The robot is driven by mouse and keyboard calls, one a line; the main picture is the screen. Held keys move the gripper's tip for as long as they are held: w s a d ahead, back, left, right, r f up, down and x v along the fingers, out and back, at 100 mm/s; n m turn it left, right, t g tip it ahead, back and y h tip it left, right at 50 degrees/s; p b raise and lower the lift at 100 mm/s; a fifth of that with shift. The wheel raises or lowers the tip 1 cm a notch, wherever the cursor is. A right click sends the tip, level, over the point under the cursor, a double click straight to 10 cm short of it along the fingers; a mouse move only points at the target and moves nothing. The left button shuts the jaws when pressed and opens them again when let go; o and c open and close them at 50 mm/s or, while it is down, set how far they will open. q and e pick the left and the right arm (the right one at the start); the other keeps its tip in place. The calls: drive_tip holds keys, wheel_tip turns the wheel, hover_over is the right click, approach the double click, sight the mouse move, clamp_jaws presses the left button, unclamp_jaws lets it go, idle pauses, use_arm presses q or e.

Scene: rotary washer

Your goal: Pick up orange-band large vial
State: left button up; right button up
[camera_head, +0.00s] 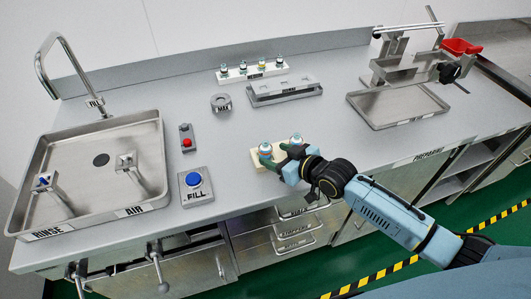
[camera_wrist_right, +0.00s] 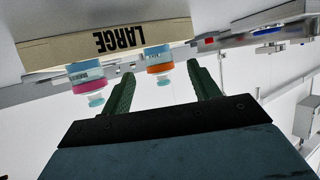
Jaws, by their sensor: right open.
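The orange-band large vial (camera_wrist_right: 160,60) stands in a cream rack marked LARGE (camera_wrist_right: 105,40), which the right wrist view shows upside down. A pink-band vial (camera_wrist_right: 88,78) stands beside it in the same rack. In the head view the rack (camera_head: 268,166) is near the front of the counter; its left vial (camera_head: 265,150) appears to be the orange-band one. My right gripper (camera_wrist_right: 160,72) is open and empty. Its two green fingers point toward the rack, with the orange-band vial lined up between their tips. In the head view the right gripper (camera_head: 281,157) partly hides the rack. My left gripper is not in view.
A rack with several small vials (camera_head: 252,75) stands at the back, near a grey metal holder (camera_head: 285,90) and a grey round holder (camera_head: 221,103). A metal tray (camera_head: 398,106) is right.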

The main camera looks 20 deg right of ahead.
sight(270, 152)
drive_tip(key=x, duration=0.3)
drive_tip(key=shift+w+a+f, duration=0.1)
drive_tip(key=shift+w+f, duration=0.05)
drive_tip(key=shift+w, duration=0.2)
drive_tip(key=c, duration=1.1)
